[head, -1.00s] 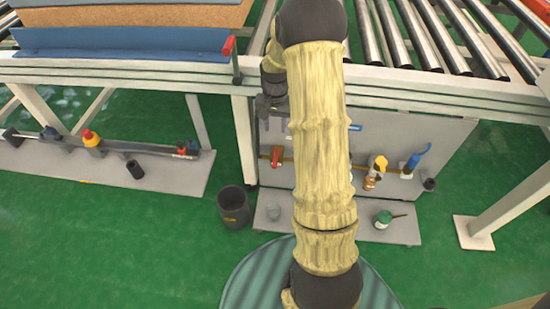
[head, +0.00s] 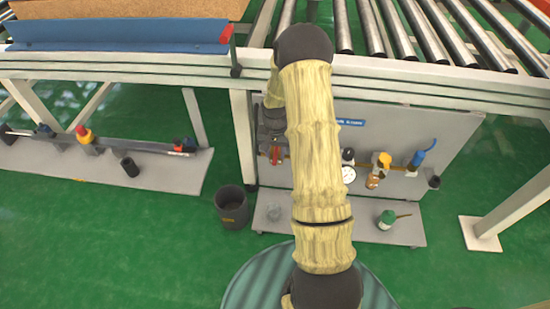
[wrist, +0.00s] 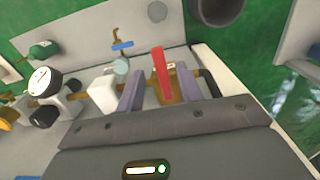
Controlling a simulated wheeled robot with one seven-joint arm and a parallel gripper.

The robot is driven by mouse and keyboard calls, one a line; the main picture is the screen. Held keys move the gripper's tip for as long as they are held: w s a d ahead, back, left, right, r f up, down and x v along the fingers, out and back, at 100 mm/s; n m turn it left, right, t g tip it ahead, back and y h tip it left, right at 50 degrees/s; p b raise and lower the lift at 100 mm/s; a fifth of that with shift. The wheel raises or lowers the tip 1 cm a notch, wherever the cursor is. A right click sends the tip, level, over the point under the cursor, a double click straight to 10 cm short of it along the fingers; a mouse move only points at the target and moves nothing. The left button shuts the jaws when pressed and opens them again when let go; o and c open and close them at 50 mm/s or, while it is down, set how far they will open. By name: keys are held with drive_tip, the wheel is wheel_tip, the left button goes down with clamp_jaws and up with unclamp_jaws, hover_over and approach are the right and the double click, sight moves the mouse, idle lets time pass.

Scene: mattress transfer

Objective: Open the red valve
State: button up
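The red valve (head: 276,155) is on the brass pipe along the grey panel under the conveyor, near its left end. In the wrist view its red lever (wrist: 162,75) stands between the two fingers of my gripper (wrist: 160,85), above a brass body. My gripper is open, with a finger on each side of the lever and a gap visible at both sides. In the head view the gripper (head: 270,135) is right at the valve and covers its upper part.
On the same pipe are a gauge (head: 348,174), a yellow-topped valve (head: 383,162) and a blue-handled valve (head: 419,157). A dark bin (head: 233,207) stands on the floor at left.

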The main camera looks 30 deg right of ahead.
drive_tip(key=shift+f, duration=0.95)
clamp_jaws()
